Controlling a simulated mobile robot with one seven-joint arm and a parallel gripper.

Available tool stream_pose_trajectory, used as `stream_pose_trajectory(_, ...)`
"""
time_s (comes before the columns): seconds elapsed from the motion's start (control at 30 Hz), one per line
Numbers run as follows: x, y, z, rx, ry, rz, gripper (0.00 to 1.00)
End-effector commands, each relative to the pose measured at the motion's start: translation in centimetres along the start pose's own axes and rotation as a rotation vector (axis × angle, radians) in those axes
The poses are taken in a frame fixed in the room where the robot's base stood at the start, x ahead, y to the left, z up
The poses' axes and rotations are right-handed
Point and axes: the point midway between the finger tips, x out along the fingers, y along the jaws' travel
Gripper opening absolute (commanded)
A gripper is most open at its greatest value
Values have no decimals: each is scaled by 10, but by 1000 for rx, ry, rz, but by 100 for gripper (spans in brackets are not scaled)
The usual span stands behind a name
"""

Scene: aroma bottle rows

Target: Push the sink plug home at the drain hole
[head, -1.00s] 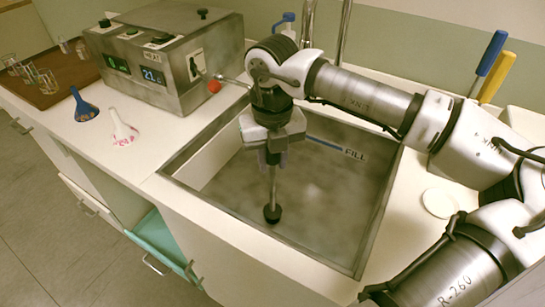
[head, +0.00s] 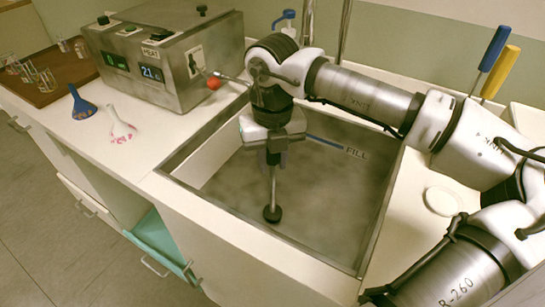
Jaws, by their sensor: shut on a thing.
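My gripper (head: 274,158) points down inside the steel sink (head: 335,205). It is shut on the upper part of a thin upright rod that carries the sink plug (head: 272,214), a dark round stopper at the rod's lower end. The plug is low in the basin, near the front left part of its floor. No drain hole shows; the plug may cover it. I cannot tell whether the plug is seated or just above the floor.
A steel control box (head: 170,60) with displays and a red-knobbed lever (head: 214,83) stands left of the sink. A blue funnel (head: 82,104) and a white flask (head: 120,125) stand on the counter. A white dish (head: 443,201) lies right. The sink's right side is free.

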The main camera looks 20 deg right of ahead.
Motion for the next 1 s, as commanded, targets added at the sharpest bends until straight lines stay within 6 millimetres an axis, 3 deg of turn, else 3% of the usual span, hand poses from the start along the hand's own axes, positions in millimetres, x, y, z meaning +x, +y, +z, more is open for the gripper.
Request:
stream_pose_trajectory(0.63,17,0,0,0,0,0,0)
stream_pose_trajectory(0.67,16,0,0,0,0,0,30)
stream_pose_trajectory(0.7,16,0,0,0,0,0,35)
stream_pose_trajectory(0.83,16,0,0,0,0,0,51)
stream_pose_trajectory(1.0,16,0,0,0,0,0,51)
